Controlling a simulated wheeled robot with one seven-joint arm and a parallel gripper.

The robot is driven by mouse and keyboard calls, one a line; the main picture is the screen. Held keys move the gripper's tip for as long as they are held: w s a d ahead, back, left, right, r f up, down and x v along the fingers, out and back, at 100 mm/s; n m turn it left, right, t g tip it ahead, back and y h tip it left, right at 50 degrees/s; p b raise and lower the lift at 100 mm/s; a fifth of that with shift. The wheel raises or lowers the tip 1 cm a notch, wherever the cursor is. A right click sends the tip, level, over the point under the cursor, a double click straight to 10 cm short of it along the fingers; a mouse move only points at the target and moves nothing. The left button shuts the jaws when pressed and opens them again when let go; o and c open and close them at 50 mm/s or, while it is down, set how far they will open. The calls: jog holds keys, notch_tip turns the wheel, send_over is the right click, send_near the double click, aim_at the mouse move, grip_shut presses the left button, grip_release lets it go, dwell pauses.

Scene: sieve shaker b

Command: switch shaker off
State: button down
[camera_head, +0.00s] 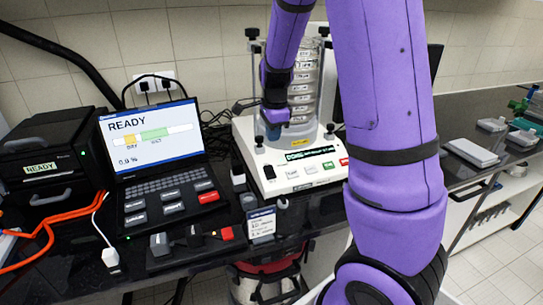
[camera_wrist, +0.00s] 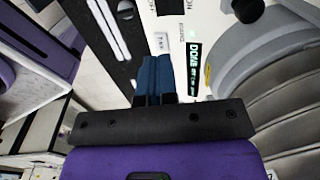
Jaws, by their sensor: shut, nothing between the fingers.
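The sieve shaker (camera_head: 243,140) is a white machine with a clear stack of sieves (camera_head: 304,85) on top. Its front panel has a lit display (camera_head: 310,154) with green text that seems to read DONE, a black switch-like part (camera_head: 269,172) at the left, pale buttons, a green button (camera_head: 327,166) and a red button (camera_head: 344,161). The display also shows in the wrist view (camera_wrist: 195,62). My gripper (camera_head: 274,133) is above the panel's back left, in front of the sieves. Its blue fingers (camera_wrist: 153,78) are shut and empty; I cannot tell whether they touch anything.
A laptop (camera_head: 150,135) reading READY and a black box (camera_head: 48,150) stand to the left. Small blocks (camera_head: 190,240) and a label card (camera_head: 261,224) are near the front edge. Clamp rods (camera_head: 255,85) flank the sieves. My arm hides the panel's right.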

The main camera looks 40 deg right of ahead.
aim_at(272, 174)
jog(key=f, duration=0.9)
jog(key=w+f, duration=0.1)
jog(key=f, duration=0.3)
jog(key=shift+w+d+f, duration=0.1)
jog(key=shift+d+f, duration=0.1)
jog(key=shift+d, duration=0.05)
jog(key=shift+f, duration=0.25)
jog(key=shift+r, duration=0.15)
jog(key=shift+r, duration=0.7)
jog(key=shift+r, duration=0.1)
